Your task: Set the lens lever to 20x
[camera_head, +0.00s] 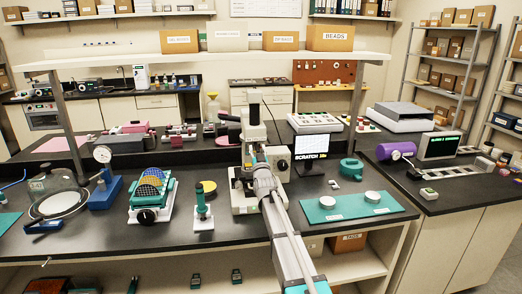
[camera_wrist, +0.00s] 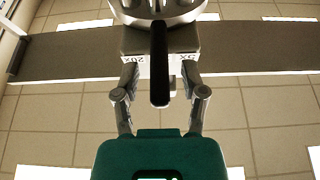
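The stylus profiler (camera_head: 253,130) is a pale upright instrument at the middle of the black bench. In the wrist view its lens lever (camera_wrist: 160,65) is a black rod pointing toward the camera, in front of a grey block (camera_wrist: 147,40). A white label (camera_wrist: 137,60) on the block has upside-down marks, 20X on the left and 5X on the right. The lever lies between the marks; its exact setting is unclear. My gripper (camera_wrist: 160,75) is open, one finger on each side of the lever, with visible gaps.
A monitor reading SCRATCH (camera_head: 311,147) stands right of the profiler. A teal mat (camera_head: 358,207) with white discs lies at the right. A teal-based device (camera_head: 203,210) and a dial stand (camera_head: 104,185) stand at the left. A shelf (camera_head: 210,60) spans above the bench.

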